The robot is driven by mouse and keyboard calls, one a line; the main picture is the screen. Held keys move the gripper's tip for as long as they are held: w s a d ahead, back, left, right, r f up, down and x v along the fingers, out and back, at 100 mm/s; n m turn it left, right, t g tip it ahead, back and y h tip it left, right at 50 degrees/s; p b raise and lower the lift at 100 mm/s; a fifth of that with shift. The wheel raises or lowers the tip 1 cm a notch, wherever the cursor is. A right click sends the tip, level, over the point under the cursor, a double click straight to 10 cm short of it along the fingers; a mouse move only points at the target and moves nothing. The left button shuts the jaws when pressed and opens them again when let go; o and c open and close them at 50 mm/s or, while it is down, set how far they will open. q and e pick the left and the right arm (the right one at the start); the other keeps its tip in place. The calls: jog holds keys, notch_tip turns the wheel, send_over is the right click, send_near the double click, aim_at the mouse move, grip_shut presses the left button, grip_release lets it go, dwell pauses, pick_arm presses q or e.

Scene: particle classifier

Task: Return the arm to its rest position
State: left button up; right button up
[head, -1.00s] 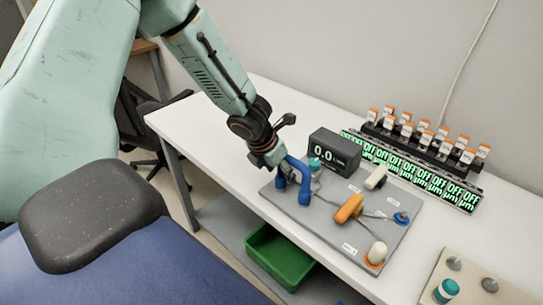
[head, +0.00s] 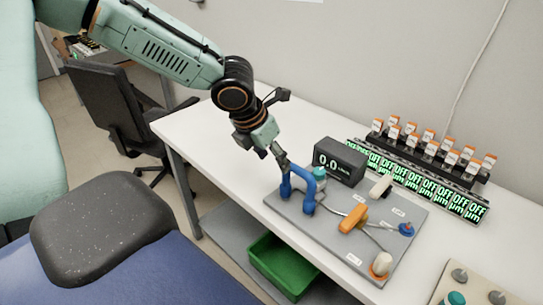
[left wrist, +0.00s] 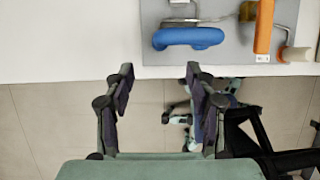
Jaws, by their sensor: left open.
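My left gripper (head: 280,156) hangs over the white table, close to the blue handle (head: 297,187) in the head view. In the left wrist view, the open fingers (left wrist: 160,88) have nothing between them. There the blue handle (left wrist: 188,38) lies ahead of the fingertips, with a gap. My left arm comes in from the upper left and is bent at the wrist. My right gripper is in neither view.
The grey board (head: 335,232) carries an orange handle (head: 353,218) and white knobs. A black display (head: 340,160) reads 0.0. Several orange-capped vials stand in a rack (head: 430,160). A green bin (head: 283,268) sits below; a black chair (head: 110,100) stands at left.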

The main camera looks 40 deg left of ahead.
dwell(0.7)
pick_arm(q)
jog(key=w+d+r+n+t+h, duration=0.15)
jog(key=d+n+h, duration=0.35)
jog(key=d+n, duration=0.8)
jog(key=s+f+n+b, duration=0.1)
jog(key=f+n, duration=0.3)
jog(key=n, duration=0.3)
jog(key=s+f+n+y+b, duration=0.1)
jog(key=s+f+n, duration=0.1)
jog(key=f+n, duration=0.2)
jog(key=s+d+f+n+y+b, duration=0.1)
jog(key=f+n, duration=0.4)
jog(key=n, duration=0.5)
jog(key=shift+s+f, duration=0.1)
jog(key=shift+s, duration=0.55)
jog(key=s+f+n+g+y+b, duration=0.1)
jog(key=s+f+g, duration=0.2)
jog(key=s+f, duration=0.6)
jog(key=s+a+f+n+g+y+b, duration=0.1)
jog(key=s+f+n+g+y+b, duration=0.1)
jog(key=s+f, duration=0.7)
jog(key=s+g, duration=0.1)
jog(key=s, duration=0.4)
jog(key=shift+a+y, duration=0.15)
jog(key=shift+y, duration=0.15)
